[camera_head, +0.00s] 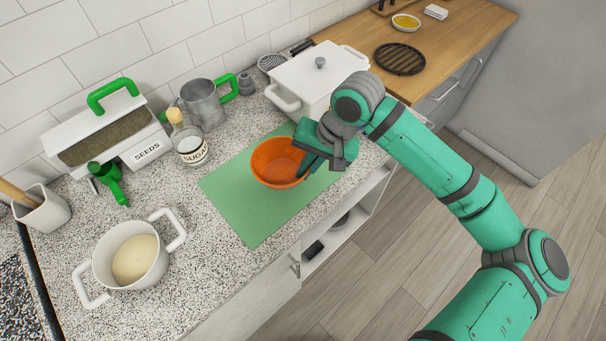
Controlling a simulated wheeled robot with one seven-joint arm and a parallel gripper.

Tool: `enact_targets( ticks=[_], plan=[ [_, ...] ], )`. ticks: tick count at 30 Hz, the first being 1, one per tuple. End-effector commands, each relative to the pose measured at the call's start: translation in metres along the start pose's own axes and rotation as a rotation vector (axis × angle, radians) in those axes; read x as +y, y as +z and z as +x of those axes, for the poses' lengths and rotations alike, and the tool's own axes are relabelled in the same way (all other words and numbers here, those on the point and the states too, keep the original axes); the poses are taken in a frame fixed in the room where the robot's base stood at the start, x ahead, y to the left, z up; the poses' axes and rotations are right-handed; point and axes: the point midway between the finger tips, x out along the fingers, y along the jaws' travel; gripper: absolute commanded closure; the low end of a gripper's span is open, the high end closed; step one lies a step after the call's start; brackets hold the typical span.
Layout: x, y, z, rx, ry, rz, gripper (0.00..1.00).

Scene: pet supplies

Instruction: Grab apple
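No apple shows in this view. My gripper (308,161) is at the right side of an orange bowl (268,174), with its fingers over or at the bowl's right rim. The gripper covers part of that rim, and I cannot tell whether it touches the bowl. The fingers are too small and partly hidden to tell whether they are open or shut. The visible inside of the bowl looks empty. The bowl stands on a green mat (247,223) on the speckled counter.
A white lidded pot (310,78) stands behind my gripper. A sugar jar (190,148), metal jug (205,105), seeds box (108,133) and green scoop (112,183) stand left of the mat. A two-handled pot (133,252) is at front left. The mat's front part is clear.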

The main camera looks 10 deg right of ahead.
Motion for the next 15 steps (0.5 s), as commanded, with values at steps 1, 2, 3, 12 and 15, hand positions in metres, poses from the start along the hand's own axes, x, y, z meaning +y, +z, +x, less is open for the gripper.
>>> enact_targets(
  ticks=[1,2,3,12,15],
  plan=[
    [-0.001,-0.001,0.002,0.000,-0.001,0.000,1.00],
    [-0.001,-0.002,0.004,0.000,-0.001,0.000,1.00],
    [-0.002,-0.003,0.006,0.000,-0.001,-0.001,1.00],
    [0.007,-0.007,0.040,0.000,0.000,0.001,1.00],
    [0.008,-0.008,0.043,0.001,-0.001,0.001,1.00]
  ],
)
